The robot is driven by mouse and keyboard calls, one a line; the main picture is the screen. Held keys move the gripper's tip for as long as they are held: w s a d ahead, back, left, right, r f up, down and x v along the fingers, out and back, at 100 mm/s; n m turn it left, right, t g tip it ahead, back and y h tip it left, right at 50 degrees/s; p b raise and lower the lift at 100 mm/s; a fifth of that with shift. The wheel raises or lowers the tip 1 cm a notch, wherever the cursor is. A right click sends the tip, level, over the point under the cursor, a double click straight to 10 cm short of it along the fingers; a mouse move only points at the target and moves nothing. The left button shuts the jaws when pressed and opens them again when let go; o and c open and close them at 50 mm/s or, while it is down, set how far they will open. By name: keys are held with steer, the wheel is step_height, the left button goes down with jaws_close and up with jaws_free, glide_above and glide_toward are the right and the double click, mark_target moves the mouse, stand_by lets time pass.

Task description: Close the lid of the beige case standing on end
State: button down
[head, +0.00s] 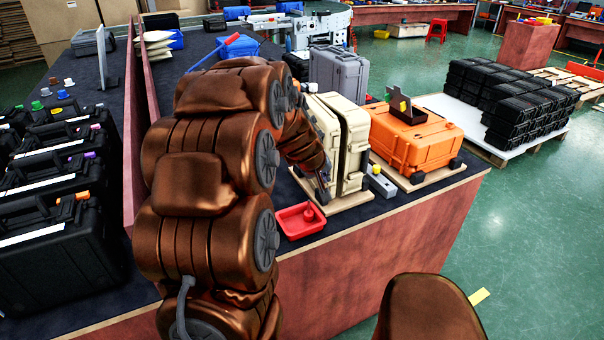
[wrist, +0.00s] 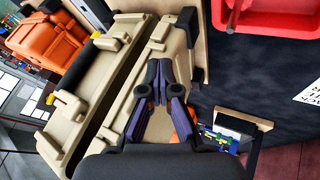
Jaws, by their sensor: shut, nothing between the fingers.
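The beige case (head: 356,131) stands on end on a thin board near the table's front edge. Its two shells stand slightly apart; a dark gap, wider toward the bottom left of the wrist view, runs between them. The shell nearer my gripper (wrist: 175,45) shows on the right of the gap; the other shell (wrist: 124,30) carries latch parts. My gripper (head: 322,192) is shut and empty, low beside the nearer shell. In the wrist view the dark fingertips (wrist: 164,88) overlap that shell's outer face; I cannot tell whether they touch it.
An orange case (head: 415,138) stands close on the right and a grey case (head: 338,72) behind. A red tray (head: 299,222) lies in front, left of the board. A small grey block (head: 381,183) sits between the boards. Black cases (head: 55,245) fill the left.

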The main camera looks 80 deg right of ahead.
steer(key=shift+s+d, duration=0.25)
steer(key=shift+s, duration=0.4)
steer(key=shift+s+d, duration=0.2)
steer(key=shift+s, duration=0.55)
steer(key=w+a+r+b, duration=0.3)
steer(key=w+a+r, duration=0.2)
steer(key=a+r, duration=0.3)
steer(key=shift+w, duration=0.25)
steer(key=shift+s+d, duration=0.1)
